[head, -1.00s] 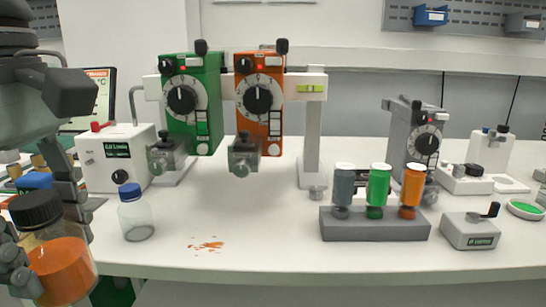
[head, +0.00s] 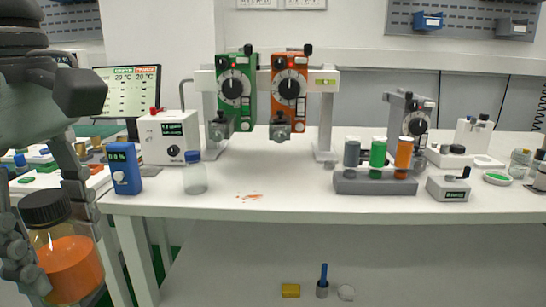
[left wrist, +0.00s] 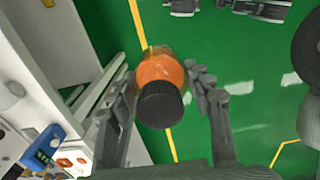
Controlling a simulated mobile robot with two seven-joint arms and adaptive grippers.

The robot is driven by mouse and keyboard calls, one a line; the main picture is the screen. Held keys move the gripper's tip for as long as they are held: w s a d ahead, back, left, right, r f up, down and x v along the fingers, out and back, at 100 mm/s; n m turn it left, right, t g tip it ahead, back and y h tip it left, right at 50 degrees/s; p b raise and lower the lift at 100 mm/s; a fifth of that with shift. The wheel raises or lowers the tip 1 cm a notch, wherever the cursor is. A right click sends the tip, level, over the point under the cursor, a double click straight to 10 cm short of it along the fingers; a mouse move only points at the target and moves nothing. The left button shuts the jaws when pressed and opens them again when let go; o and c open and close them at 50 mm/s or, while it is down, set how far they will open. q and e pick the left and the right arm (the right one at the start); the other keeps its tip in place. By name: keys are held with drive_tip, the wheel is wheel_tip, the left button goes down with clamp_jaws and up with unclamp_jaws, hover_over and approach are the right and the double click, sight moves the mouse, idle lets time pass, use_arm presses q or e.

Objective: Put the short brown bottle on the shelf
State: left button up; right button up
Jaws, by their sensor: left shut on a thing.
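A short bottle (head: 70,262) with a black cap and orange contents is at the lower left of the head view. My left gripper (head: 50,240) is shut on it, with its fingers at the bottle's sides. In the left wrist view the bottle (left wrist: 161,75) sits between the two fingers of the gripper (left wrist: 160,85), above a green floor. The bottle is apart from the table, off its left front corner. A white lower shelf (head: 240,262) shows under the tabletop. My right gripper is not in view.
The shelf holds a yellow block (head: 290,290), a small grey cup (head: 322,290) with a blue item, and a pale round piece (head: 346,292). Its left part looks clear. The white tabletop (head: 280,205) overhangs it, and a table leg (head: 138,262) stands near the bottle.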

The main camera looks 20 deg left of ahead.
use_arm(q)
drive_tip(key=shift+s+f, duration=0.2)
drive_tip(key=w+d+f+m, duration=0.4)
drive_tip(key=w+f+m, duration=0.65)
drive_tip(key=f, duration=0.25)
drive_tip(key=w+d+f+m, duration=0.5)
drive_tip(key=w+f+m, duration=0.5)
drive_tip(key=w+f, duration=0.25)
drive_tip(key=s+a+r+n, duration=0.1)
drive_tip(key=a+r+n, duration=0.15)
drive_tip(key=a, duration=0.85)
drive_tip(key=a+r+n, duration=0.2)
drive_tip(key=a+r, duration=0.2)
drive_tip(key=a, duration=0.7)
drive_tip(key=s+a+f+n, duration=0.3)
drive_tip(key=s+a+f, duration=0.2)
drive_tip(key=s+a, duration=0.1)
drive_tip(key=shift+s+a, duration=0.25)
drive_tip(key=shift+s, duration=0.4)
drive_tip(key=shift+d+f, duration=0.1)
drive_tip(key=shift+f, duration=0.1)
